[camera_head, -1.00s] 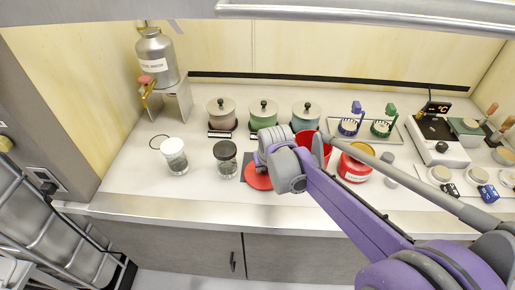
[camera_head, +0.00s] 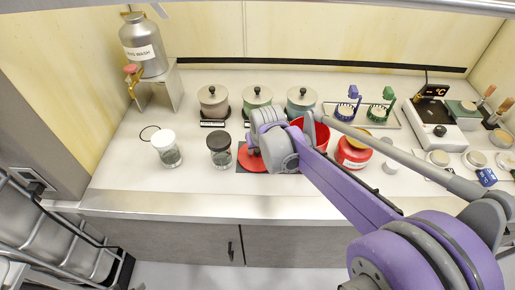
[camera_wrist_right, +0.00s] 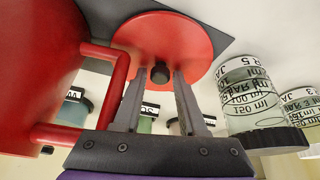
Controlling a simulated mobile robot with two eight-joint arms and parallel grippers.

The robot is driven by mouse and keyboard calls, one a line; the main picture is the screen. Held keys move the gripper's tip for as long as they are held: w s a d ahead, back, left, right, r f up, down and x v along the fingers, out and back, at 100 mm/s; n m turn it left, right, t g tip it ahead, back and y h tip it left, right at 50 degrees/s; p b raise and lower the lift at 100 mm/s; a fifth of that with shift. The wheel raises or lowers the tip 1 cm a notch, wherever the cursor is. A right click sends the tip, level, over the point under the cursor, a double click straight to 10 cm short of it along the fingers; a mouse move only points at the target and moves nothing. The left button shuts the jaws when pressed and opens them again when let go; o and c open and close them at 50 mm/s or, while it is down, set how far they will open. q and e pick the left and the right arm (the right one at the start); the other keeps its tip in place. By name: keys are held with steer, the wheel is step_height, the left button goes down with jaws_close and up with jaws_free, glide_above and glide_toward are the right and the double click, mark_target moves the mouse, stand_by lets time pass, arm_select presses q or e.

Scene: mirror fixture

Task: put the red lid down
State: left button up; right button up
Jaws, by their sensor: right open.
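The red lid (camera_head: 250,160) is a flat disc with a black knob. It lies on a dark grey mat (camera_head: 243,168) on the counter, beside the black-lidded jar. My right gripper (camera_head: 254,148) is over the lid, and my wrist hides the lid's right part. In the right wrist view the red lid (camera_wrist_right: 180,38) lies flat against the mat. My right gripper (camera_wrist_right: 161,76) is open there, with one finger on each side of the black knob; contact is unclear. My left gripper is not in view.
A red mug (camera_head: 320,133) stands right of my wrist, close to the gripper in the right wrist view (camera_wrist_right: 35,60). Jars with black (camera_head: 220,151) and white (camera_head: 166,148) lids stand left. Three lidded pots (camera_head: 256,101) stand behind. Counter near the front edge is free.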

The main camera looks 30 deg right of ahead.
steer(key=shift+s+r, duration=0.2)
steer(key=shift+r, duration=0.3)
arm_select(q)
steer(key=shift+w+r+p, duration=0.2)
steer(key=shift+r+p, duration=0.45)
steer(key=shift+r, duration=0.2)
arm_select(e)
steer(key=v, duration=1.1)
steer(key=shift+s+r, duration=0.15)
steer(key=shift+r, duration=0.05)
steer(key=shift+a, duration=0.15)
